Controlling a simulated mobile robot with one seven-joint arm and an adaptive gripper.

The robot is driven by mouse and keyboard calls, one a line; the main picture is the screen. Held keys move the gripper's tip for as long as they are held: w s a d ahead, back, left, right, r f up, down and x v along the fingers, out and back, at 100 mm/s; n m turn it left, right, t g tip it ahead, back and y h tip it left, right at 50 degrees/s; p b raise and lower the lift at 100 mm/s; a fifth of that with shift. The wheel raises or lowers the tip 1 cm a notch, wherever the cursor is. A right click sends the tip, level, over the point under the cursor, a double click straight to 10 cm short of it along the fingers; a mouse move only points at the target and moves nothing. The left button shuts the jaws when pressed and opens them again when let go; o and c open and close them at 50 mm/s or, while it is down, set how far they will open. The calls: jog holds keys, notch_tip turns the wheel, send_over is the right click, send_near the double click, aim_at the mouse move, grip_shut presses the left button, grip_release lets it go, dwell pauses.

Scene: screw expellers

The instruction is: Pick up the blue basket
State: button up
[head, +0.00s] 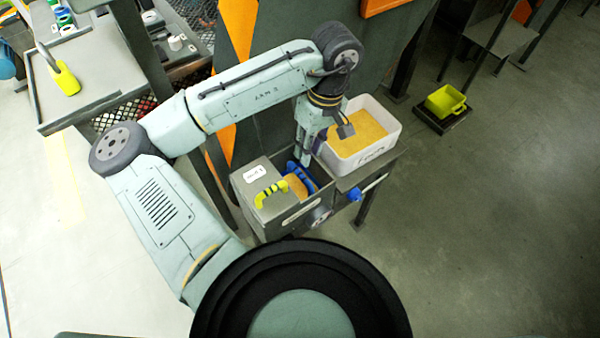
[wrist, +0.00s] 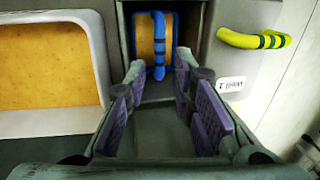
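The blue basket (head: 311,182) sits in an opening of the grey metal machine, with orange-yellow material in it. In the wrist view the basket's blue handle (wrist: 159,40) runs up and down across the middle of the opening. My gripper (head: 303,162) points down over the basket in the head view and hides part of it. In the wrist view my gripper (wrist: 160,66) is open, its purple-padded fingers apart, with the handle lined up between the tips. I cannot tell whether the fingers touch it. Nothing is held.
A yellow handle (head: 271,194) stands on the machine's grey lid (head: 248,205) beside the basket. A white bin (head: 385,144) of orange-yellow material adjoins on the other side. A yellow container (head: 445,101) stands on the floor at right. The floor around is open.

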send_over(305, 177)
jog(key=f, duration=0.4)
jog(key=shift+w+d+f, duration=0.1)
jog(key=shift+w+f, duration=0.15)
jog(key=shift+f, duration=0.15)
jog(key=shift+s+a+f+p, duration=0.1)
jog(key=shift+s+f+p, duration=0.15)
jog(key=shift+f, duration=1.2)
jog(key=shift+s+a+f+p, duration=0.1)
jog(key=shift+f+p, duration=0.1)
jog(key=shift+f, duration=1.25)
jog(key=shift+c, duration=0.4)
grip_shut()
